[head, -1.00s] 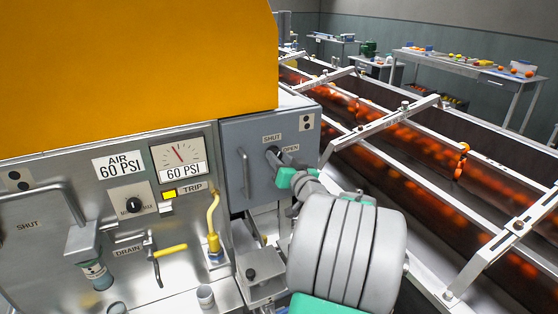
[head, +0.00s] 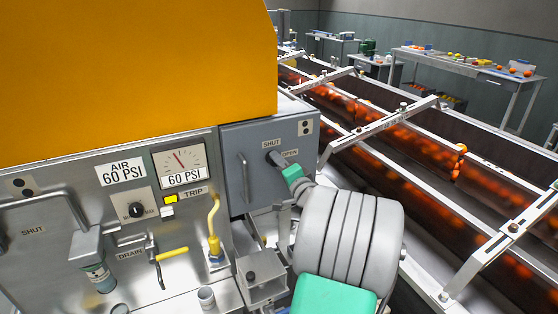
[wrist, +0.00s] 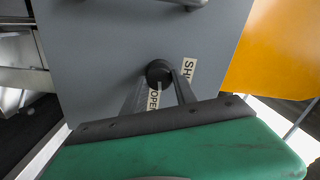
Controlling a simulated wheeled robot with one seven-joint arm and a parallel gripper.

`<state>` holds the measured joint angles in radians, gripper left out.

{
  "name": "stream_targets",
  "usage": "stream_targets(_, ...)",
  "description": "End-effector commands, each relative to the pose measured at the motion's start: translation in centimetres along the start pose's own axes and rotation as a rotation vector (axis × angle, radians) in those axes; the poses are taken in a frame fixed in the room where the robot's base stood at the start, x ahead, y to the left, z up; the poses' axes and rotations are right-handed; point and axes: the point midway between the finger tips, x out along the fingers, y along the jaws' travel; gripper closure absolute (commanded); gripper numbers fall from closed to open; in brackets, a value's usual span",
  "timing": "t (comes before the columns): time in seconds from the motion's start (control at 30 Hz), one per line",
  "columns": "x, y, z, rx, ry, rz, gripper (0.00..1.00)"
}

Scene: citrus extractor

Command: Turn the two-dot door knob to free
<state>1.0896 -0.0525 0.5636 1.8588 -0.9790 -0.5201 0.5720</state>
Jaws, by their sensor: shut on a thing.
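The two-dot door (head: 235,150) is a grey panel with a two-dot plate (head: 305,127) at its top right. Its dark round knob (head: 271,155) sits between a SHUT label above and an OPEN label to the right. My gripper (head: 277,161) reaches it from the lower right and is shut on the knob. In the wrist view the knob (wrist: 158,72) shows at the ends of my gripper's two dark fingers (wrist: 160,86). The OPEN label (wrist: 153,99) shows between the fingers. The fingers partly hide the knob, so its exact pointing is unclear.
A vertical handle (head: 243,177) stands on the door left of the knob. A steel panel with gauge (head: 180,160), yellow pipe (head: 213,230) and drain valve (head: 170,254) lies left. The orange hood (head: 140,75) is above; a roller conveyor (head: 400,150) runs right.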

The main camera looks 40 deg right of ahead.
Motion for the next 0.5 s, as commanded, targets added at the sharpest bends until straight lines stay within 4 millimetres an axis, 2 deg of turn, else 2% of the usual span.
stream_targets(0.23,0.01,-0.10,-0.18,0.124,0.003,0.000,1.00)
stream_targets(0.5,0.01,-0.04,-0.16,0.176,0.003,-0.002,1.00)
